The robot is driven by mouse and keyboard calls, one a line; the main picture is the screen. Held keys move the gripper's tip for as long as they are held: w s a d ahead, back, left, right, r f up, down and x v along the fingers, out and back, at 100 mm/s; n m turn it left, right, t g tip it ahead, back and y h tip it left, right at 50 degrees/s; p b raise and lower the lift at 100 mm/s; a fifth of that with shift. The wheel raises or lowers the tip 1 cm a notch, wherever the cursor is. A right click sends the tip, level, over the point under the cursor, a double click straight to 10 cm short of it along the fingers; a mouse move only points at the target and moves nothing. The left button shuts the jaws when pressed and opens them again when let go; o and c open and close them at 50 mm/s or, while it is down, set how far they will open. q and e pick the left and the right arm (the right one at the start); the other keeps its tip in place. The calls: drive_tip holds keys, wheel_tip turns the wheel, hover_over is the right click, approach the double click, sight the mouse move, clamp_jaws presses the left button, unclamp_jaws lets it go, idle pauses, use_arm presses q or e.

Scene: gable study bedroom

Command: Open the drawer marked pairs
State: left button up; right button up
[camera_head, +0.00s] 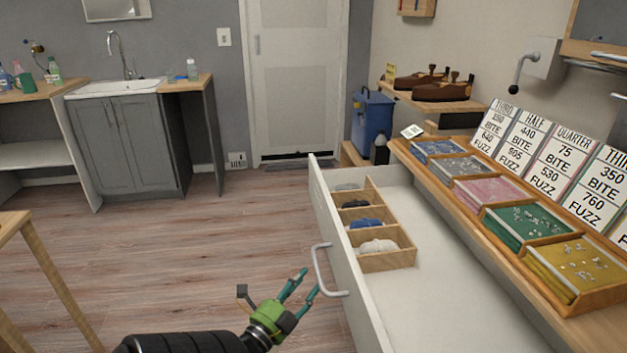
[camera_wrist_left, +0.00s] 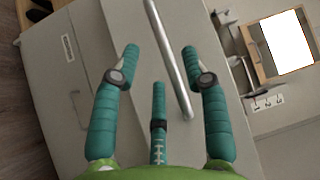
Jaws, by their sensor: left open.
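The white drawer (camera_head: 338,238) stands well pulled out from under the wooden counter. A wooden divider (camera_head: 388,262) inside holds several small soft bundles in grey, dark, blue and white. Its bar handle (camera_head: 322,270) is on the front face. My left gripper (camera_head: 304,281) is open, close to the handle on the outer side. In the left wrist view, the handle bar (camera_wrist_left: 168,58) runs between the spread fingers (camera_wrist_left: 159,52), and contact cannot be told. A small label (camera_wrist_left: 67,47) on the front is too small to read. My right gripper is out of view.
A blue bin (camera_head: 371,125) stands beyond the drawer. A grey sink cabinet (camera_head: 128,145) is at the back left. The wooden floor (camera_head: 190,250) left of the drawer is clear.

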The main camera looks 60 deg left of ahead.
use_arm(q)
drive_tip(key=v, duration=0.6)
idle(0.4)
